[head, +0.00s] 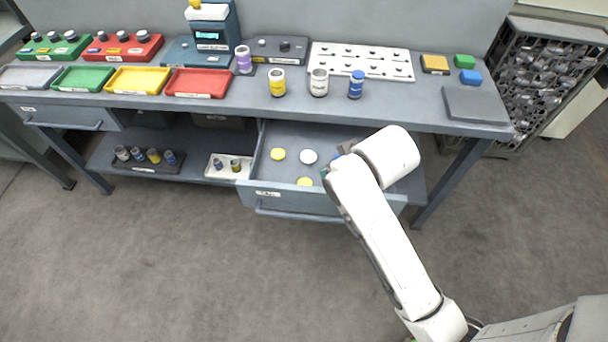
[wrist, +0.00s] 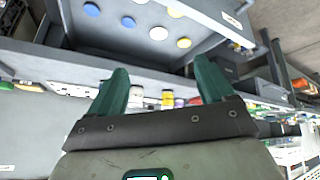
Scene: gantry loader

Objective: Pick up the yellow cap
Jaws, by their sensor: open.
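Two yellow caps lie in the open drawer (head: 330,205): one at the left (head: 278,154), one near the front (head: 304,182). In the wrist view, one yellow cap (wrist: 184,43) lies beside a white cap and another yellow cap (wrist: 174,12) lies at the top. My gripper (wrist: 162,68) is open, its two green fingers apart with nothing between them. In the head view, it is over the right part of the drawer, mostly hidden behind my white arm; both caps seen there lie left of it.
A white cap (head: 309,157) lies in the drawer; the wrist view also shows blue caps (wrist: 128,21). Drawer walls surround them. The worktop above holds a yellow-labelled bottle (head: 277,84), a white bottle (head: 319,83) and a blue bottle (head: 356,85) near its front edge.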

